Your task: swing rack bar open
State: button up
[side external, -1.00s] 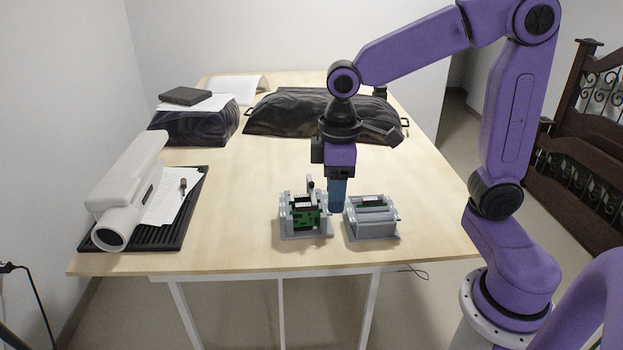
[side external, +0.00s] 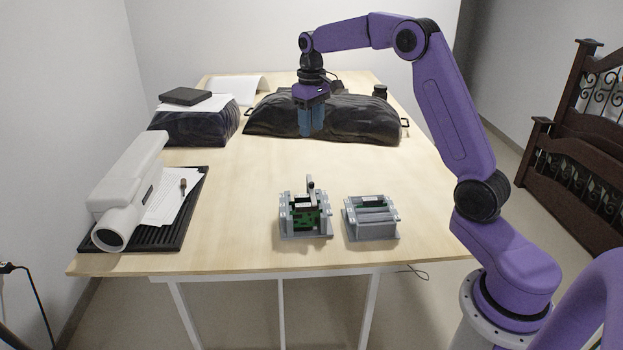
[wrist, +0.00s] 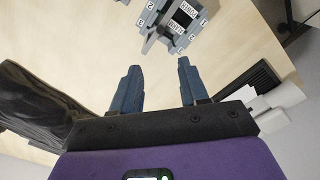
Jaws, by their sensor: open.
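Two small grey racks with green boards stand near the table's front edge in the side view. The left rack (side external: 305,232) has a narrow bar (side external: 311,190) sticking up above it. The right rack (side external: 371,220) has a grey bar (side external: 376,215) lying across its top. My gripper (side external: 311,133) is open and empty, pointing down well behind both racks, in front of the black bag. In the wrist view its blue fingers (wrist: 158,66) are apart with bare table between them. A numbered grey rack (wrist: 178,22) with labelled modules shows beyond them, cut off at the top; I cannot tell which rack it is.
A black covered mound (side external: 360,118) lies behind my gripper, with a second dark bundle (side external: 195,127) to its left. A white device (side external: 128,190) sits on a black ribbed tray (side external: 190,200) at the left. The table between the mound and the racks is clear.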

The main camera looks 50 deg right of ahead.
aim_at(311, 183)
notch_tip(311, 183, down, 17)
dwell(0.5)
grip_shut()
